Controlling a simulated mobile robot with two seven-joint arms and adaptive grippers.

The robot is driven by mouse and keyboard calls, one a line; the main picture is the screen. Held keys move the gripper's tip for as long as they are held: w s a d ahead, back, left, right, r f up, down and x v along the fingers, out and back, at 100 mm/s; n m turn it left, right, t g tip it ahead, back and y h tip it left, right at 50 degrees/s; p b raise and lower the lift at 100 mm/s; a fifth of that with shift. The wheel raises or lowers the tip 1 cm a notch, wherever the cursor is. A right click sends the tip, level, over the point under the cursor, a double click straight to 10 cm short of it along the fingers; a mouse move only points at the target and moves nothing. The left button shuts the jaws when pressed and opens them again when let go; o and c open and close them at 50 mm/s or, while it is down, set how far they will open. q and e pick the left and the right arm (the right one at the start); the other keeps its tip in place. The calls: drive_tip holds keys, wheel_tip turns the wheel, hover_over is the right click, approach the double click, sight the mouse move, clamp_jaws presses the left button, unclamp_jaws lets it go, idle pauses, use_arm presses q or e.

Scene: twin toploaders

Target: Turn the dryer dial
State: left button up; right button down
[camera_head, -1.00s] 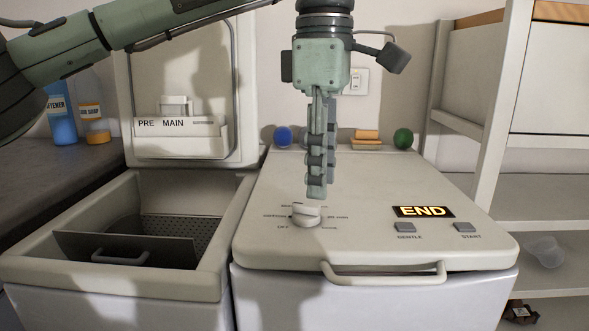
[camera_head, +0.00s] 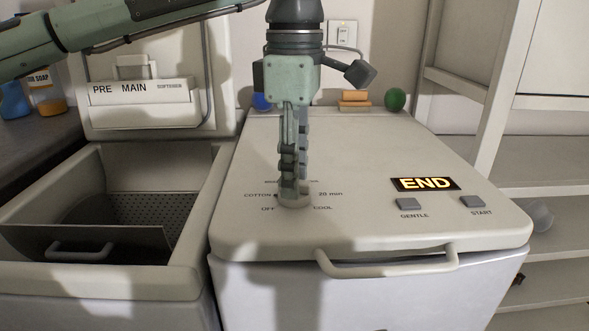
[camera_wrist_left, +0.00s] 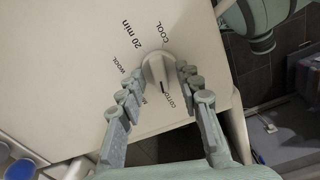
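The dryer dial (camera_wrist_left: 160,69) is a round white knob with a raised grip. It sits on the cream dryer top, ringed by labels including COTTON, OFF, COOL, WOOL and 20 min. Its dark mark points near COTTON in the left wrist view. In the head view the dial (camera_head: 293,202) is partly hidden behind my fingers. My left gripper (camera_head: 292,190) points down at the dial. In the left wrist view its fingers (camera_wrist_left: 159,78) are open, one on each side of the dial. I cannot tell whether they touch it. My right gripper is not in view.
The dryer display (camera_head: 426,184) reads END, above the GENTLE (camera_head: 409,204) and START (camera_head: 472,202) buttons. A handle (camera_head: 387,262) runs along the front edge. An open washer (camera_head: 185,275) stands to the left, shelves to the right. Balls and orange blocks (camera_head: 355,98) lie behind.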

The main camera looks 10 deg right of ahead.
use_arm(q)
drive_tip(key=shift+f, duration=0.1)
clamp_jaws()
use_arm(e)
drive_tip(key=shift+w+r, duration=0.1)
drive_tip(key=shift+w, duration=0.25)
use_arm(q)
drive_tip(key=shift+n, duration=0.3)
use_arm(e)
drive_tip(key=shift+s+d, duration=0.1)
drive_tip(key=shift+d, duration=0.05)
